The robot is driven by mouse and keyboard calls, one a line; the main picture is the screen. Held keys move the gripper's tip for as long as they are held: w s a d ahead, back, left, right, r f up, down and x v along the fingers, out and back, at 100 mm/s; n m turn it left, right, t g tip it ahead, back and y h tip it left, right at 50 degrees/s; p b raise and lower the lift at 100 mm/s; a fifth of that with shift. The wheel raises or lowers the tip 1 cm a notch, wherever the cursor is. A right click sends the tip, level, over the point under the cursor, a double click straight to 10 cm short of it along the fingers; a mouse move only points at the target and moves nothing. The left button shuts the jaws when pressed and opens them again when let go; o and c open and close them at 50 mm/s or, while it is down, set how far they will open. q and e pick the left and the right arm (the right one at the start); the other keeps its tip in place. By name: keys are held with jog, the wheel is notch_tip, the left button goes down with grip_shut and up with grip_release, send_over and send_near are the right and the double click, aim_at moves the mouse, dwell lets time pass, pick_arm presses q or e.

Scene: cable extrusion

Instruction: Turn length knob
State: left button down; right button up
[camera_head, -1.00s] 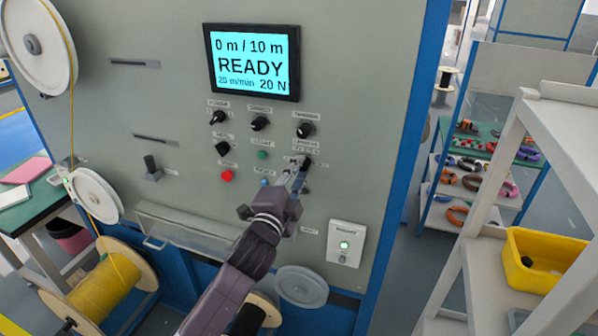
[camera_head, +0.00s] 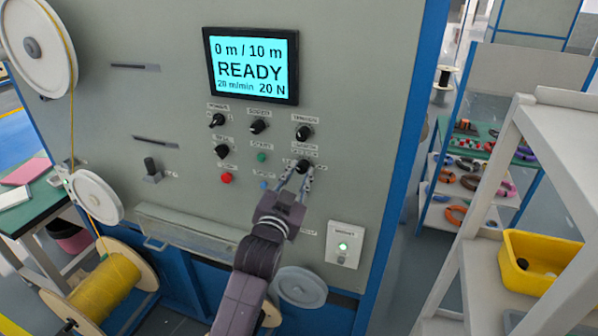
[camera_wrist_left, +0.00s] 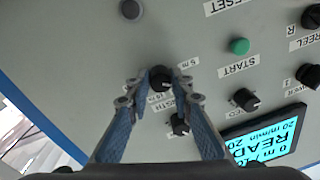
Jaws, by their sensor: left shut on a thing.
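The length knob (camera_head: 302,166) is a small black knob on the grey machine panel, below another black knob. In the left wrist view the length knob (camera_wrist_left: 160,76) sits between the two fingertips, with "5 m" and "15 m" marks partly readable around it. My left gripper (camera_head: 297,180) reaches up to the panel from below and is shut on the knob; the fingertips (camera_wrist_left: 153,82) touch it from both sides. The fingers partly cover the knob's label. My right gripper is out of view.
The display (camera_head: 251,65) reads "0 m / 10 m READY". More black knobs (camera_head: 258,126), a green start button (camera_head: 262,157) and a red button (camera_head: 226,178) are close by. A white shelf (camera_head: 545,130) with a yellow bin (camera_head: 540,270) stands at the right.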

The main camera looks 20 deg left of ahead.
pick_arm(q)
jog(key=shift+n+p, duration=0.65)
jog(key=shift+n, duration=1.55)
jog(key=c, duration=1.7)
grip_release()
jog(key=shift+s, duration=0.1)
jog(key=s, duration=1.2)
jog(key=shift+d+f, duration=0.1)
jog(key=shift+d, duration=0.1)
jog(key=shift+w, duration=0.1)
